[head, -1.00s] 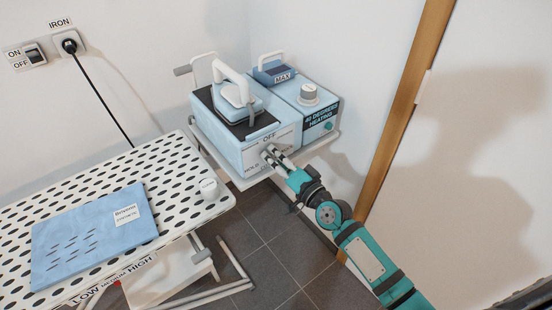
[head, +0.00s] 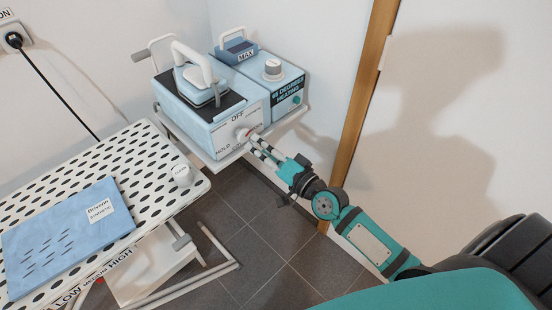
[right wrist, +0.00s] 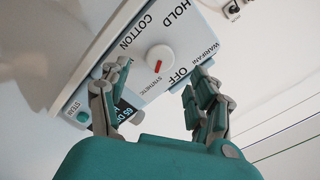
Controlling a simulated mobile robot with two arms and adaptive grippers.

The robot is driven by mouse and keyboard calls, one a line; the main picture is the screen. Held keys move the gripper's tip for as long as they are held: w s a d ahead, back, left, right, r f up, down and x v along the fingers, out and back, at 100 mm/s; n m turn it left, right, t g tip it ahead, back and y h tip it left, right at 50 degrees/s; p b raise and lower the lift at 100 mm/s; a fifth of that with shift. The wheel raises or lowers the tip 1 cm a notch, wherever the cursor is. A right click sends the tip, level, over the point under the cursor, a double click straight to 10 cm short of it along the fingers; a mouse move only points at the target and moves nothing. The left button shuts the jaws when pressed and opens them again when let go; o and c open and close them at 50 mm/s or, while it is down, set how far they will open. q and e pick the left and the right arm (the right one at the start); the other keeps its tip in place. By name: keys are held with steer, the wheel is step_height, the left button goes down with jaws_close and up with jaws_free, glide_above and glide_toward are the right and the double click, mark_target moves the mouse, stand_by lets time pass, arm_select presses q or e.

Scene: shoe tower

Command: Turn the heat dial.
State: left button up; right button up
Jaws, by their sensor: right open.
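The heat dial (head: 243,133) is a round white knob on the front of the light-blue iron station (head: 195,122). In the right wrist view the dial (right wrist: 160,57) has a red mark pointing toward the word SYNTHETIC; HOLD, COTTON and OFF labels surround it. My right gripper (head: 257,146) is in front of the dial. Its fingers (right wrist: 160,80) are open, one on each side of the dial in the wrist view, with nothing held. My left gripper is not in view.
A white iron (head: 200,72) rests on top of the station. A heating display (head: 290,88) is on the unit's right part. A wooden door frame (head: 365,90) is at right.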

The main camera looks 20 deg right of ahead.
steer(key=v, duration=0.6)
stand_by(0.3)
steer(key=s+d+f+n+g+h, duration=0.1)
steer(key=s+d+f+g, duration=0.15)
steer(key=f, duration=0.75)
steer(key=s+d+f+n+g+h+p, duration=0.1)
steer(key=s+f+n+g+h, duration=0.15)
steer(key=f, duration=0.85)
steer(key=s+d+f+g+h, duration=0.1)
steer(key=s+d+f+g, duration=0.15)
steer(key=f, duration=0.75)
steer(key=s+a+f+n+g, duration=0.1)
steer(key=s+f+n+g, duration=0.1)
steer(key=s+f, duration=0.4)
steer(key=s+a+f+n+g+h, duration=0.1)
steer(key=s+f, duration=0.6)
steer(key=s, duration=0.8)
steer(key=s+a+f+n+g, duration=0.1)
steer(key=s+f+n+g, duration=0.3)
steer(key=s+f, duration=0.3)
steer(key=s+g+p, duration=0.1)
steer(key=s, duration=0.3)
steer(key=shift+s+a+h, duration=0.2)
steer(key=shift+a+h, duration=0.15)
